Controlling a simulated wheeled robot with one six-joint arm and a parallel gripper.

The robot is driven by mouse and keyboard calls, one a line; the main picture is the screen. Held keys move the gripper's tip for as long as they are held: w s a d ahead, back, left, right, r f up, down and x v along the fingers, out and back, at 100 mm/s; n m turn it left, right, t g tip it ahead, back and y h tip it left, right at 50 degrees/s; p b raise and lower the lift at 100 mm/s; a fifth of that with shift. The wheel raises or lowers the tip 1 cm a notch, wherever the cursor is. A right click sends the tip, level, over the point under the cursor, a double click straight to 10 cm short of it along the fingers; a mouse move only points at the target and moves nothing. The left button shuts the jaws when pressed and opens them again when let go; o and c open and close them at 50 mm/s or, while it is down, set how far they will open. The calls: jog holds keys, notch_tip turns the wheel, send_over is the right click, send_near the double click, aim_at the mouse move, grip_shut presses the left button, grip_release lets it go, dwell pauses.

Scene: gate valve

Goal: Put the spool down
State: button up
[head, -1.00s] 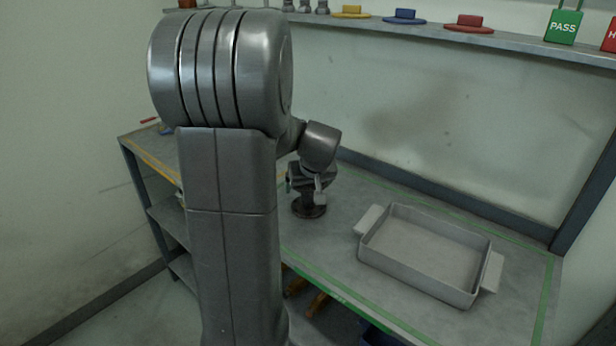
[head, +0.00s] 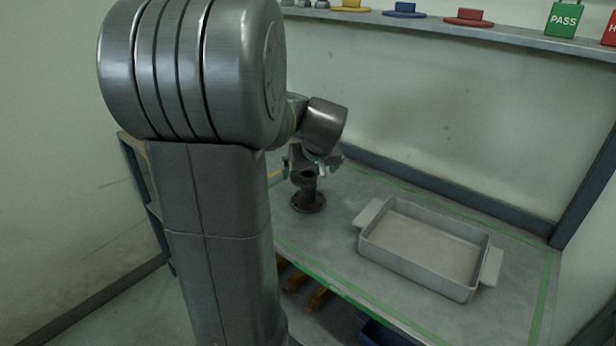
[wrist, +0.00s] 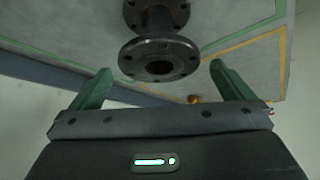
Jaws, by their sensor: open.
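The spool (head: 308,196) is a dark flanged metal piece standing upright on the grey workbench (head: 345,205), left of the tray. My gripper (head: 314,166) is just above and behind it in the head view, with its fingers spread apart. In the wrist view the spool (wrist: 158,50) shows a round bolt-holed flange with a central bore, beyond the fingertips. My gripper's green fingers (wrist: 160,80) are wide open there, with a gap between them and the spool. Nothing is between the fingers.
A grey tray with two handles (head: 425,282) sits to the right on the bench. A shelf (head: 480,31) along the wall holds yellow, blue and red flanged pieces and a green PASS sign (head: 563,20). Green tape marks the bench edges.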

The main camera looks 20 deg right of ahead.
aim_at(307, 173)
jog(key=v, duration=0.6)
jog(key=shift+s+r, duration=0.15)
jog(key=shift+r, duration=0.15)
jog(key=x, duration=1.2)
jog(key=shift+f, duration=0.1)
jog(key=shift+r, duration=1.9)
jog(key=shift+f, duration=0.1)
